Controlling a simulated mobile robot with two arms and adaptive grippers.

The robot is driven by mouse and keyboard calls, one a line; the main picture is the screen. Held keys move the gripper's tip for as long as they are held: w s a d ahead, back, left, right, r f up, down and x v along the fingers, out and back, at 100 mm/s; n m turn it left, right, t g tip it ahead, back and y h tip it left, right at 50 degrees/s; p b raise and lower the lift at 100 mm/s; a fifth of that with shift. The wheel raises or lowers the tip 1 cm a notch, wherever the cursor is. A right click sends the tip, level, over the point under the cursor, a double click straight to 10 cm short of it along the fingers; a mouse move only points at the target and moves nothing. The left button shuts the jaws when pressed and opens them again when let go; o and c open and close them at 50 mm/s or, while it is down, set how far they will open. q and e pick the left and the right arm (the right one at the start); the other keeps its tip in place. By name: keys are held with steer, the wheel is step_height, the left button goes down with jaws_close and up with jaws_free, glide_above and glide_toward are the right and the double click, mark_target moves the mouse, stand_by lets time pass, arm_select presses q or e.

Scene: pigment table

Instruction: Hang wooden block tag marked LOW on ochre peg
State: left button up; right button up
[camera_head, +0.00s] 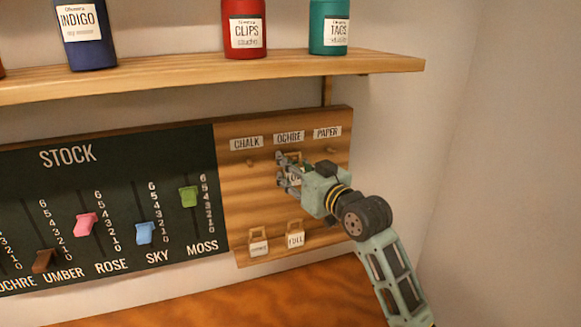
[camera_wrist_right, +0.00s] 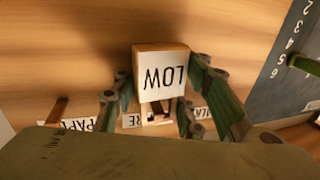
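The wooden block tag marked LOW (camera_wrist_right: 163,75) shows upside down in the right wrist view, its lettered face towards the camera. My right gripper (camera_wrist_right: 162,88) has its fingers at both sides of the block and appears shut on it. In the head view my right gripper (camera_head: 288,175) is at the peg board, just below the OCHRE label (camera_head: 289,137). The tag's loop (camera_head: 294,156) shows above the fingers, by the ochre peg. The peg itself is mostly hidden, so I cannot tell whether the loop is around it. My left gripper is out of view.
The peg board (camera_head: 240,200) also has CHALK (camera_head: 247,143) and PAPER (camera_head: 327,132) labels. Two other tags hang low on it, one reading FULL (camera_head: 295,239). The STOCK board (camera_head: 110,185) with coloured sliders is left of it. A shelf (camera_head: 220,75) with jars juts out above.

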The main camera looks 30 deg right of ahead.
steer(key=o, duration=0.7)
steer(key=shift+w+d+f, duration=0.25)
steer(key=shift+f, duration=0.1)
steer(key=shift+a+r, duration=0.1)
steer(key=s, duration=1.2)
steer(key=shift+d, duration=0.2)
